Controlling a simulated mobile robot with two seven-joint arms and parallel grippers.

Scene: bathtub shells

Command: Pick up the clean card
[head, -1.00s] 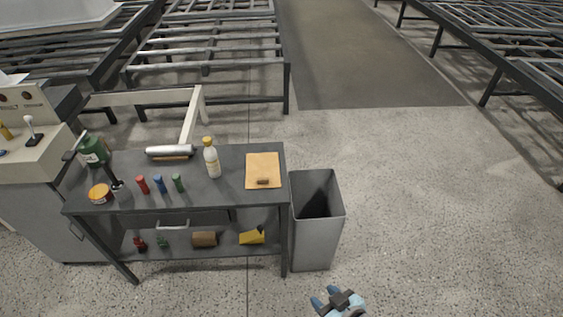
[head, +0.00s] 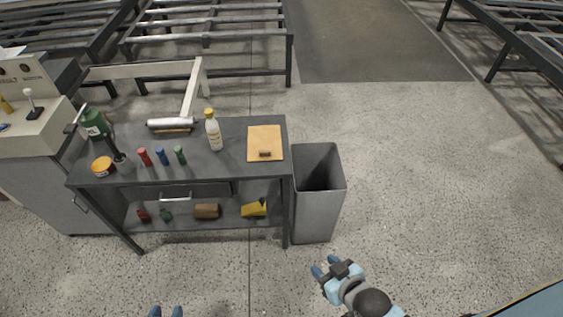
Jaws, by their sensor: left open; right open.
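A flat tan-orange card or board (head: 265,140) lies on the right end of the dark workbench top (head: 225,170). A small brown block (head: 265,153) sits on its near edge. I cannot tell for sure whether this is the clean card. My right gripper (head: 325,267) is open and empty over the floor, in front of the grey bin and well short of the bench. My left gripper (head: 166,312) is open at the bottom edge; only its blue fingertips show.
The grey bin (head: 319,200) stands against the bench's right side. A bottle (head: 213,132), red, blue and green tubes (head: 162,157), an orange tin (head: 103,167) and a roller (head: 170,123) stand or lie left of the card. Floor to the right is clear.

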